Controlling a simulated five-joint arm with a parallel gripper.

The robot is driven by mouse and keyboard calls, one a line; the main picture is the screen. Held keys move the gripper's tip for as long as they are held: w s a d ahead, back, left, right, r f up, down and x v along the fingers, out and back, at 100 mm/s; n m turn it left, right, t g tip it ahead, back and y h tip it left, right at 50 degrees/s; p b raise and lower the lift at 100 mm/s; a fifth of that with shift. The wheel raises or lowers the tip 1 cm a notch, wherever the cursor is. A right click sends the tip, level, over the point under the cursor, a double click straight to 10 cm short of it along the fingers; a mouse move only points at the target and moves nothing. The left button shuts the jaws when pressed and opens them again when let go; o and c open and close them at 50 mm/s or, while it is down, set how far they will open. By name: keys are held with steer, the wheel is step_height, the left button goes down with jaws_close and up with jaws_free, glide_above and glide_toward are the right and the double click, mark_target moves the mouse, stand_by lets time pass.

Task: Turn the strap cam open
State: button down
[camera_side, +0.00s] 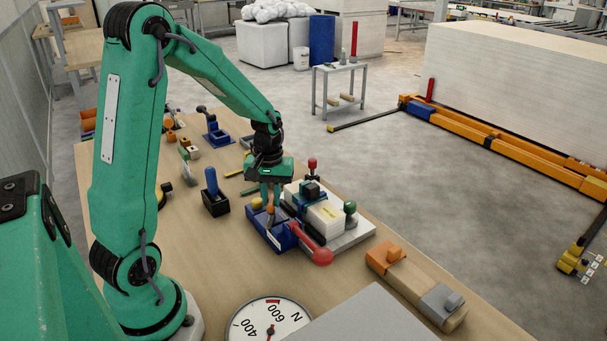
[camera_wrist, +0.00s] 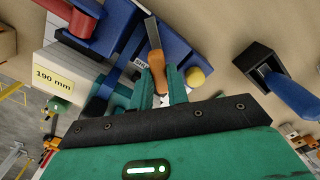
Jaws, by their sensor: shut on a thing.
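My gripper (camera_side: 270,200) points down over a blue fixture (camera_side: 278,238) on the table. In the wrist view its fingers (camera_wrist: 160,88) are shut on a small orange handle (camera_wrist: 157,72), with a flat grey piece (camera_wrist: 152,33) extending beyond it. A red lever (camera_side: 313,248) with a round end sits at the fixture's near right end; its thick red hub shows in the wrist view (camera_wrist: 80,22). A blue strap (camera_wrist: 112,85) runs beside a pale block (camera_wrist: 58,78) labelled 190 mm. I cannot tell which part is the cam. The handle's lower end is partly hidden by the fingers.
A yellow knob (camera_wrist: 196,77) stands close beside the fingers. A blue-handled tool in a black holder (camera_side: 215,203) is to the left. Green (camera_side: 350,207) and red (camera_side: 312,163) knobs flank the block. An orange-topped wooden piece (camera_side: 388,258) and a dial (camera_side: 268,322) are nearer the front.

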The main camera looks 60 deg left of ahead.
mark_target(272, 201)
steer(key=m, duration=0.4)
steer(key=shift+m, duration=0.3)
steer(key=m, duration=0.5)
stand_by(0.4)
steer(key=c, duration=1.4)
jaws_free()
steer(key=shift+o, duration=0.2)
steer(key=shift+r, duration=0.1)
steer(key=shift+r, duration=3.85)
steer(key=shift+d, duration=0.1)
